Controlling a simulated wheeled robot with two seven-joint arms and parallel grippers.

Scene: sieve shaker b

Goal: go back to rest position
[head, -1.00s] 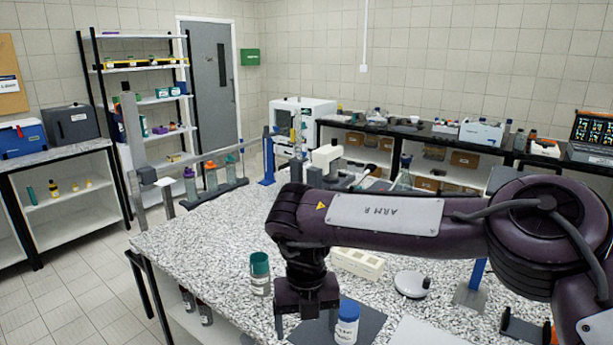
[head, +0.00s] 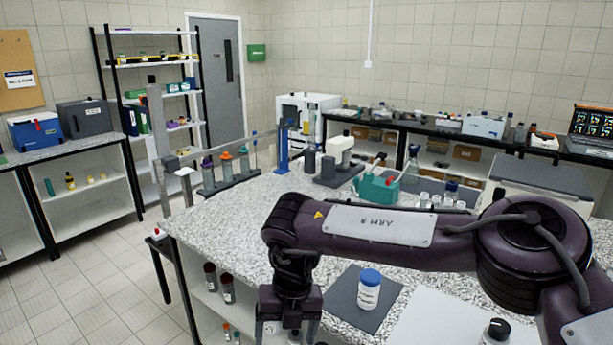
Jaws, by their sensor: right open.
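My right gripper (head: 288,322) points down, open, at the bottom of the head view. It is at the front edge of the speckled bench (head: 225,225), left of a white bottle with a blue cap (head: 368,292) and apart from it. That bottle stands upright on a dark grey mat (head: 343,291). My right arm crosses the view from the right and hides part of the bench. My left gripper is not in view.
A white sheet (head: 432,322) and a dark-capped bottle (head: 495,333) are at the lower right. A teal holder (head: 377,191) and a rack of coloured-cap bottles (head: 233,183) stand farther back. Dark-capped bottles (head: 227,289) are on the shelf below. Floor is free at left.

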